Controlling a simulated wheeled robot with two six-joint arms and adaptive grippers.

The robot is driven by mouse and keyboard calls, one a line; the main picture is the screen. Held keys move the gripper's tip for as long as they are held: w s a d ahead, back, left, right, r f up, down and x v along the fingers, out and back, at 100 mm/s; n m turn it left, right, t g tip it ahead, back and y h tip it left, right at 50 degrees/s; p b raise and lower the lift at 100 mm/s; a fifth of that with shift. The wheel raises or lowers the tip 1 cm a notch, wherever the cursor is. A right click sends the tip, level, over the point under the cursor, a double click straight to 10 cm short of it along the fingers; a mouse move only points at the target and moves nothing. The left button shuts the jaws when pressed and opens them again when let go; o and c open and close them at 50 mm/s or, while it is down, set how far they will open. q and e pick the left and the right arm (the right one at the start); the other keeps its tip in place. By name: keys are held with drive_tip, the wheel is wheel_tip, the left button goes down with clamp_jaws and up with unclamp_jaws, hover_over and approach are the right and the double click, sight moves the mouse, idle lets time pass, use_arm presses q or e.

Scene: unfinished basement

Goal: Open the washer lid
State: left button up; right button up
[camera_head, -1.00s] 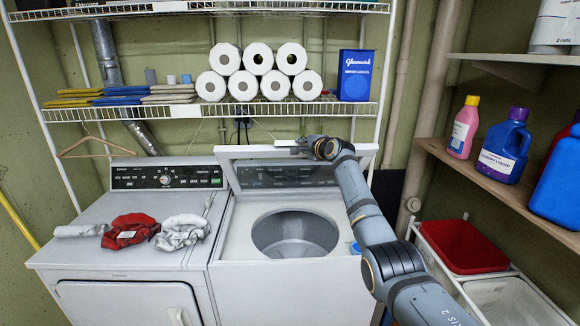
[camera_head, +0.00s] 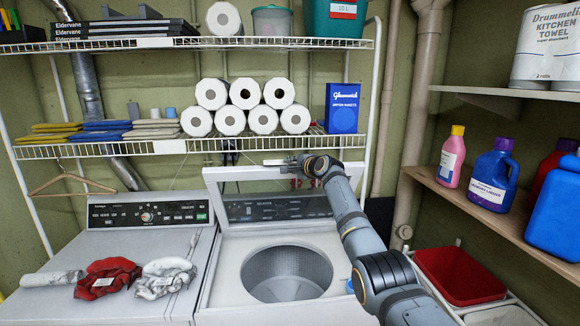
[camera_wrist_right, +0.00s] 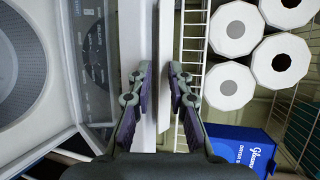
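The white washer (camera_head: 212,290) stands right of the dryer, with its round drum opening (camera_head: 287,273) exposed. Its lid (camera_head: 213,178) is raised and stands nearly upright behind the opening. The washer's control panel (camera_head: 270,209) shows below the lid's top rim. My right gripper (camera_head: 291,163) is at the top edge of the lid, right of its middle. In the right wrist view, the two fingers (camera_wrist_right: 160,70) stand apart on either side of the lid's edge (camera_wrist_right: 166,40), with small gaps visible. The left gripper is out of view.
The dryer (camera_head: 110,250) at left carries folded and crumpled cloths (camera_head: 107,276). A wire shelf (camera_head: 100,151) with paper rolls (camera_head: 245,93) and a blue box (camera_head: 342,107) hangs just above the lid. Bottles (camera_head: 495,172) stand on the right shelf, above a red bin (camera_head: 462,277).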

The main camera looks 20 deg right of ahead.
drive_tip(key=o, duration=0.3)
drive_tip(key=shift+o, duration=0.2)
drive_tip(key=v, duration=1.2)
